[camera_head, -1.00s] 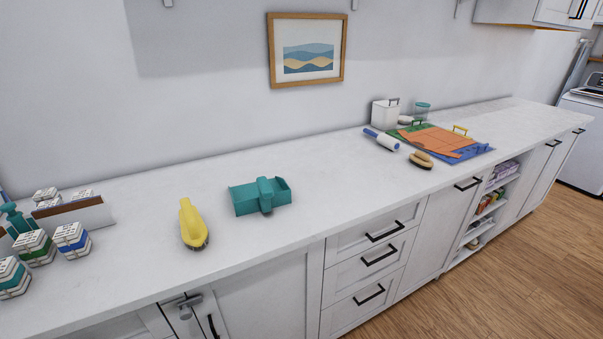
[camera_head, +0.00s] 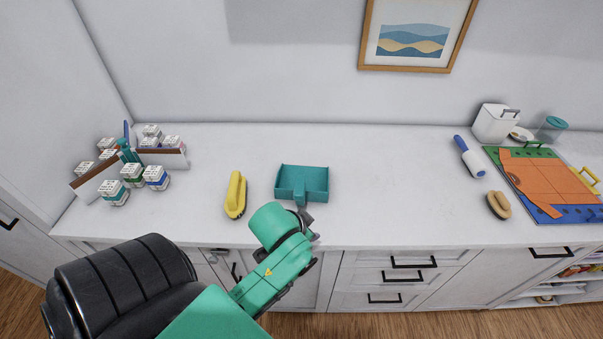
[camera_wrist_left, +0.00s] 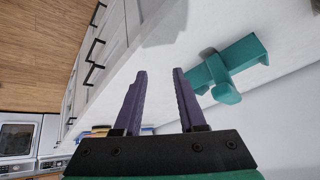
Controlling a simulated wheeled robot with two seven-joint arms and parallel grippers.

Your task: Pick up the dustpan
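The teal dustpan (camera_head: 302,183) lies on the white countertop, its wide pan toward the wall and its handle toward the counter's front edge. In the head view my left arm reaches up from below, its wrist just in front of the handle and covering part of it. In the left wrist view my left gripper (camera_wrist_left: 159,74) is open, with nothing between its two dark fingers. The dustpan (camera_wrist_left: 240,60) shows there to the right of the fingers, apart from them. My right gripper is not in view.
A yellow brush (camera_head: 236,194) lies left of the dustpan. A blue-and-white roller (camera_head: 469,157), a tan brush (camera_head: 499,205) and coloured mats (camera_head: 540,182) lie at the right. The counter between is clear.

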